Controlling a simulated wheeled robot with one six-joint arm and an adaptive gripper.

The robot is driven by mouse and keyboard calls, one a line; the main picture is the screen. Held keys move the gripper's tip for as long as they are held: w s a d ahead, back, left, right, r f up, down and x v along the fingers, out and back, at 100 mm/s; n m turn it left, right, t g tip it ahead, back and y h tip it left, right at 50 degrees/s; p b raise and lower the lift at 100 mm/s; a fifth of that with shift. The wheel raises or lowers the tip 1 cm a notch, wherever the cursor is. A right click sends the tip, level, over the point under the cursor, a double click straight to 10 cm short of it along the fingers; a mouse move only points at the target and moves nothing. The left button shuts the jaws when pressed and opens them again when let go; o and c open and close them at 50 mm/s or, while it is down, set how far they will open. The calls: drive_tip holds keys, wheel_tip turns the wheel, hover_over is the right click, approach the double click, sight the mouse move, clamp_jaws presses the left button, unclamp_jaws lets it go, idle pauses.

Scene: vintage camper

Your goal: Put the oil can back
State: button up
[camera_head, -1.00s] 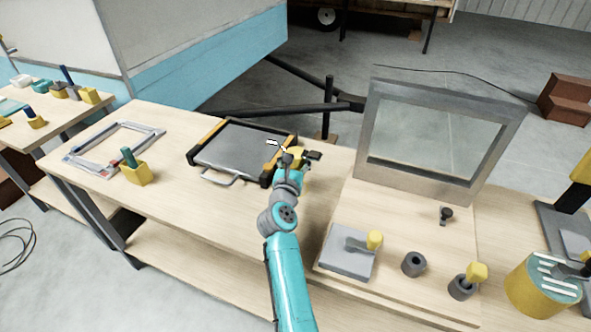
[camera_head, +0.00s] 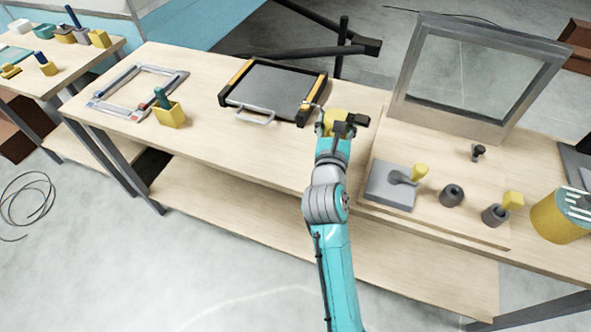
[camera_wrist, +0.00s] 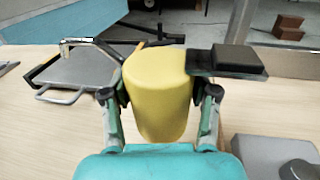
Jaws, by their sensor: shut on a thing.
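The oil can is a yellow, rounded can (camera_wrist: 160,88) with a thin grey spout, seen large in the wrist view. In the head view its yellow body (camera_head: 336,117) shows partly behind my gripper, with the spout pointing left. My gripper (camera_head: 340,126) is shut on the can, with one finger on each side of it, as the wrist view (camera_wrist: 162,75) also shows. The can is over the wooden bench (camera_head: 225,145), just right of the dark tray's near right corner. Its underside is hidden, so I cannot tell its height above the bench.
The dark tray (camera_head: 268,85) with yellow sides lies left of the can. A grey upright frame (camera_head: 470,110) stands to the right. Near it are a grey block (camera_head: 388,188), dark round parts (camera_head: 452,194) and a striped yellow drum (camera_head: 560,215). A yellow holder (camera_head: 170,116) stands left.

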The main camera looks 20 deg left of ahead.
drive_tip(key=shift+s+d, duration=0.15)
drive_tip(key=shift+s, duration=0.25)
drive_tip(key=f, duration=0.5)
drive_tip(key=shift+s+a+f, duration=0.1)
drive_tip(key=shift+s+a, duration=0.05)
drive_tip(key=shift+a, duration=0.1)
drive_tip(key=shift+f, duration=2.3)
drive_tip(key=shift+f, duration=0.15)
drive_tip(key=o, duration=1.3)
drive_tip(key=shift+o, duration=0.2)
